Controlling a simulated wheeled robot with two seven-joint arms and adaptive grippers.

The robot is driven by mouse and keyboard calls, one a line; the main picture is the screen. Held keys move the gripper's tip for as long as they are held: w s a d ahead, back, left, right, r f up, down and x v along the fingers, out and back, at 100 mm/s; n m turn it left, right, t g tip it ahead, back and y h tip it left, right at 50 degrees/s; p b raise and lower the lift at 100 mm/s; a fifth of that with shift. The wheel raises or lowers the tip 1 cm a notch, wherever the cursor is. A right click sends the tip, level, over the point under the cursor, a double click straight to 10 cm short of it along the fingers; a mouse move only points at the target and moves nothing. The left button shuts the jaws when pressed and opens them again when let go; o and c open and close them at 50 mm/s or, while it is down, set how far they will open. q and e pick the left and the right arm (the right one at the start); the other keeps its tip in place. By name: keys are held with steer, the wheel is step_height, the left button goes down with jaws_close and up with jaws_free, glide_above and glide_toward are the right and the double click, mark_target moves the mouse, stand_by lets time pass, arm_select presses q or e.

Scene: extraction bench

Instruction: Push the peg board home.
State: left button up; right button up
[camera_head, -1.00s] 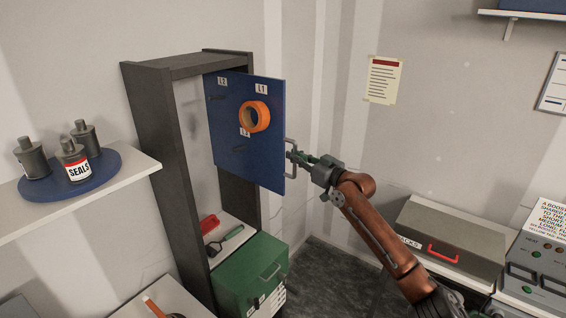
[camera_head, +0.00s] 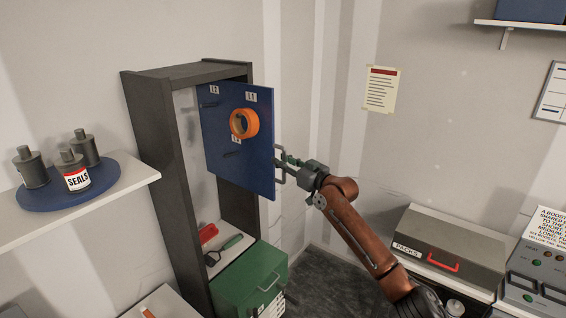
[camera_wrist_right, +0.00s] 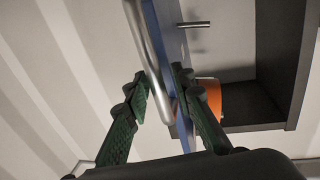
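The blue peg board (camera_head: 225,150) hangs part-way out of the tall dark cabinet (camera_head: 158,150), its near edge jutting past the frame to the right. It carries an orange tape roll (camera_head: 238,124), pegs and small labels. A metal handle (camera_head: 281,165) is on its outer edge. My right gripper (camera_head: 290,160) is at this handle. In the right wrist view, the handle bar (camera_wrist_right: 147,45) passes between the green fingers (camera_wrist_right: 160,92), which stand apart with a gap visible beside the bar. The board shows edge-on there (camera_wrist_right: 172,30). My left gripper is not in view.
A shelf with bottles on a blue turntable (camera_head: 50,195) is at left. A grey case (camera_head: 450,240) stands right of my arm.

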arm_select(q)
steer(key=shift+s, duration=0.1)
arm_select(e)
steer(key=shift+o, duration=0.3)
steer(key=shift+s+d, duration=0.1)
steer(key=shift+d, duration=0.05)
steer(key=shift+d, duration=0.1)
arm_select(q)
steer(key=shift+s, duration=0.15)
arm_select(e)
steer(key=v, duration=1.2)
